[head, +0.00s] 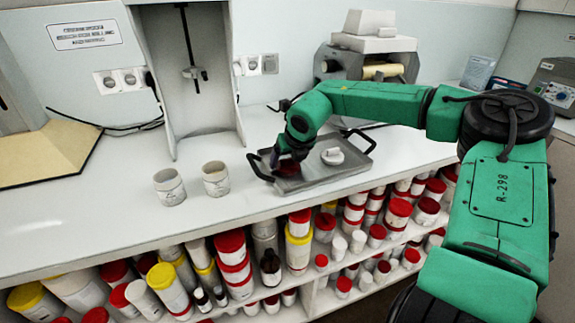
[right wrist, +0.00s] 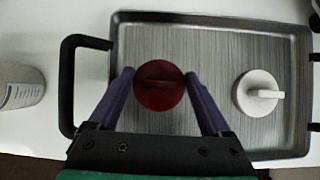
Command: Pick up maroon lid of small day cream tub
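The maroon lid (right wrist: 158,97) lies on the grey metal tray, round with a raised ridge across its top. In the head view, the maroon lid (head: 288,169) is partly covered by my right gripper (head: 283,158). In the right wrist view, my right gripper (right wrist: 159,73) is open, with one purple finger on each side of the lid and small gaps between. Two open whitish tubs, one on the left (head: 169,188) and one on the right (head: 215,180), stand on the counter left of the tray. I cannot tell their labels. My left gripper is not in view.
The tray (head: 325,180) has black handles and lies near the counter's front edge. A white lid with a handle (right wrist: 259,93) lies on it, right of the maroon one. A roller machine (head: 365,65) stands behind. Shelves below hold several jars.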

